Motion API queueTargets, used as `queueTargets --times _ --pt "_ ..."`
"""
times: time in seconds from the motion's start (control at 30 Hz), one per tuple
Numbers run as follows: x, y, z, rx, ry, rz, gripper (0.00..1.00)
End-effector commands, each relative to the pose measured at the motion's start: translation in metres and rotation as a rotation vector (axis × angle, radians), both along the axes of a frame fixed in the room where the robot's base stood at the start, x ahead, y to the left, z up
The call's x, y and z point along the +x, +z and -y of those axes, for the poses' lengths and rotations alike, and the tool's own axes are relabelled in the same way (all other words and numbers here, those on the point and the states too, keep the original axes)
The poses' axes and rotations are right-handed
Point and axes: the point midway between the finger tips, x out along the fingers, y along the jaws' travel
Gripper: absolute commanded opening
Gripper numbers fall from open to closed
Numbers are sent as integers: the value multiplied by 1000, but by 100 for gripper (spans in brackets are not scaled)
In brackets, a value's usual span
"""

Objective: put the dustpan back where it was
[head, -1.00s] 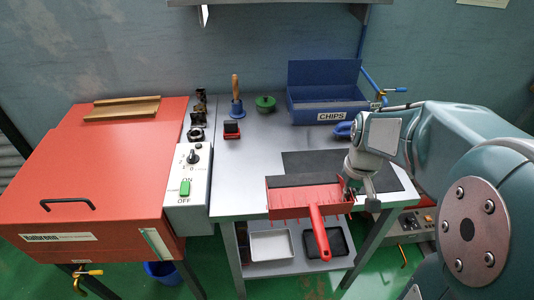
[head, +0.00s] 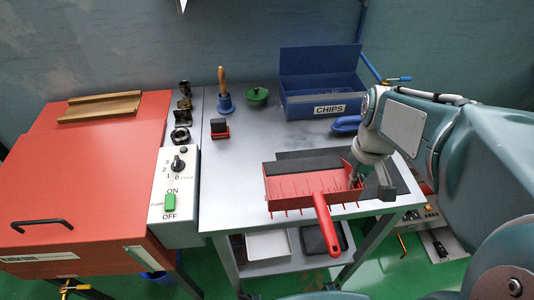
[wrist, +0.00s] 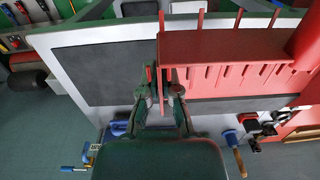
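The red dustpan (head: 312,187) is at the front edge of the cart top, with its toothed side and red handle (head: 325,225) reaching out past the edge towards me. A dark strip (head: 305,164) runs along its far side. My gripper (head: 356,180) is at the dustpan's right end in the head view. In the wrist view the fingers of my gripper (wrist: 165,92) are on both sides of the thin red end wall of the dustpan (wrist: 225,48), closed on it. I cannot tell whether the dustpan touches the cart top.
A dark mat (head: 396,174) lies under and beside my gripper. A blue CHIPS bin (head: 320,105), a blue-handled thing (head: 346,124), a brush (head: 224,95), a green bowl (head: 257,95) and a small red-black block (head: 219,128) stand behind. A red machine (head: 90,190) is at left.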

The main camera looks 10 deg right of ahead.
Motion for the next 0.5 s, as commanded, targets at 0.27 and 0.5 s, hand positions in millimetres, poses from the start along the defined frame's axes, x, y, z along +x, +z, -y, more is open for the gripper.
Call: queueTargets --times 0.27,0.5 --pt "42 -23 -29 1 7 -5 0" --pt "81 -50 -55 1 5 -6 0"
